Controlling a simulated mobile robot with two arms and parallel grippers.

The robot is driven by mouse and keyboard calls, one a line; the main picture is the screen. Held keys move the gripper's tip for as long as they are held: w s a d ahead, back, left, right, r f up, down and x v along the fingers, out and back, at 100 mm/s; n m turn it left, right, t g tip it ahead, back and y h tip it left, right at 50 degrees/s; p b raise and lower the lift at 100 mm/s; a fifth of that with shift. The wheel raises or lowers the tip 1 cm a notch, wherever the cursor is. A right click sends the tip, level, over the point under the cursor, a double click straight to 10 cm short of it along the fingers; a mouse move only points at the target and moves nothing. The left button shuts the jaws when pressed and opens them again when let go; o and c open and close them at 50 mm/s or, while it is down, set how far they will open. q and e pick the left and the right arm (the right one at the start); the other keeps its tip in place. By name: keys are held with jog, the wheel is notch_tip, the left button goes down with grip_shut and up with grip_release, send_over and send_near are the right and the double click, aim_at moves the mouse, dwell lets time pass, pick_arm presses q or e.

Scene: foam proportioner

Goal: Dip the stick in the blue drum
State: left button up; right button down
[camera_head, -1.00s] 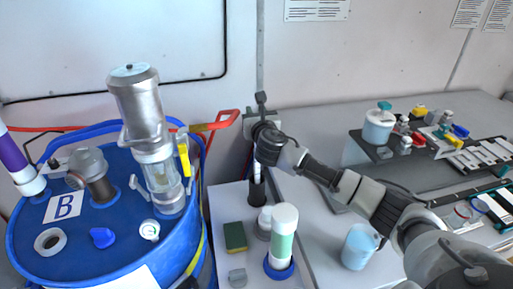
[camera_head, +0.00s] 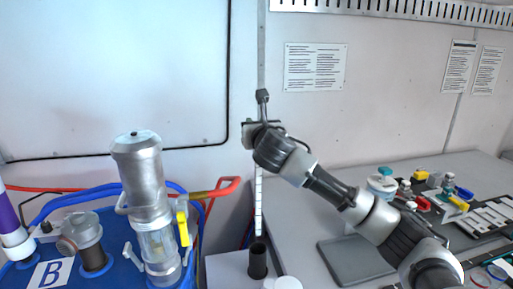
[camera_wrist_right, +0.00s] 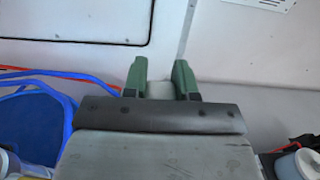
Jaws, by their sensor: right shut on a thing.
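The blue drum (camera_head: 105,225) stands at the left with a "B" label; only its upper part shows in the head view. A metal cylinder with a clear lower section (camera_head: 146,190) stands on its lid. The stick (camera_head: 258,205) is pale, narrow and marked in segments. It hangs upright below my right gripper (camera_head: 250,135), which is shut on its upper end. Its lower end is at the mouth of a black cup (camera_head: 258,260); I cannot tell whether it is clear of the rim. The right wrist view shows the green fingers (camera_wrist_right: 161,82). My left gripper is not in view.
A red-handled bar (camera_head: 215,190) and blue hoses rise at the drum's right edge, between drum and stick. A grey counter (camera_head: 290,220) at the right carries a dark tray (camera_head: 355,260) and small coloured parts. The wall is close behind my gripper.

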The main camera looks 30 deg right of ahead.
jog(key=shift+r, duration=0.9)
notch_tip(320, 180, up, 12)
jog(key=p, duration=1.3)
jog(key=shift+p, duration=0.35)
